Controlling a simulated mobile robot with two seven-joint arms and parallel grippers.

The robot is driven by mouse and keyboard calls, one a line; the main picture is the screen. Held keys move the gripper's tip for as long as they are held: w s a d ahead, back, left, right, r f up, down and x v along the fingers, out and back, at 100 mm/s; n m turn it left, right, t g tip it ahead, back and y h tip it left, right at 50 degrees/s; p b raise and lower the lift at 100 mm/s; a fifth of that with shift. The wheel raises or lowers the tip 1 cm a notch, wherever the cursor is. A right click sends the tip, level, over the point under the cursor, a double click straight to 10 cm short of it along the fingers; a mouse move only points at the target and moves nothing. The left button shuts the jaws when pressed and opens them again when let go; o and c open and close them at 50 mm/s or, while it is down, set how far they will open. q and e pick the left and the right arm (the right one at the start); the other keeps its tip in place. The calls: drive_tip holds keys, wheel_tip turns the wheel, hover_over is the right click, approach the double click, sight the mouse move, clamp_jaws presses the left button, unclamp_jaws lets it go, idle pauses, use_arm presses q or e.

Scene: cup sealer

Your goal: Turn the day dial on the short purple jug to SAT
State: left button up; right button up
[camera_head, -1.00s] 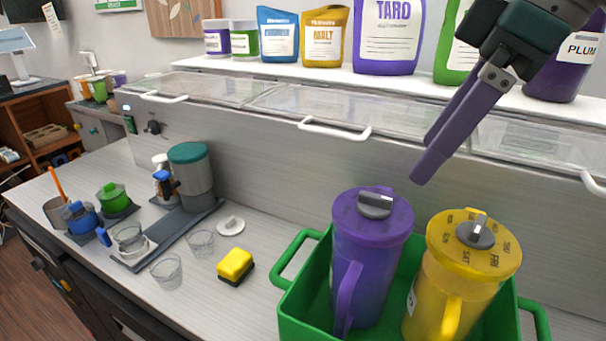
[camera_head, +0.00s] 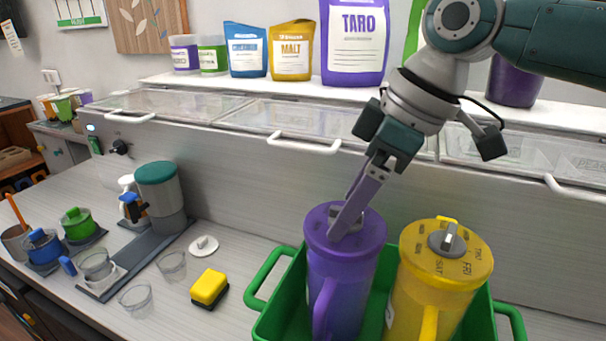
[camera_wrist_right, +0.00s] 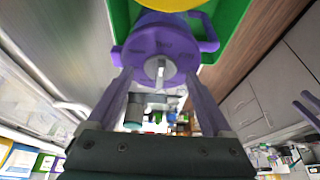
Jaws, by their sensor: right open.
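The purple jug (camera_head: 345,285) stands upright in a green bin (camera_head: 271,322), left of a yellow jug (camera_head: 430,300). My right gripper (camera_head: 347,226) reaches down to the purple jug's lid, its purple fingers covering much of the grey dial (camera_head: 333,211) in the head view. In the right wrist view my right gripper (camera_wrist_right: 160,78) is open, a finger on each side of the dial (camera_wrist_right: 160,70); I cannot tell if they touch it. Markings ring the lid (camera_wrist_right: 160,45), but they are too blurred to read. Two purple bars (camera_wrist_right: 307,112) at the right edge look like my left gripper's fingers; their state is unclear.
The yellow jug's lid with its grey dial is close on the right. White handles (camera_head: 305,144) and clear covers line the counter behind. A yellow sponge (camera_head: 209,287), a white lid (camera_head: 203,246) and clear cups (camera_head: 172,265) stand left of the bin.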

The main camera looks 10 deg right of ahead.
clamp_jaws()
idle(0.7)
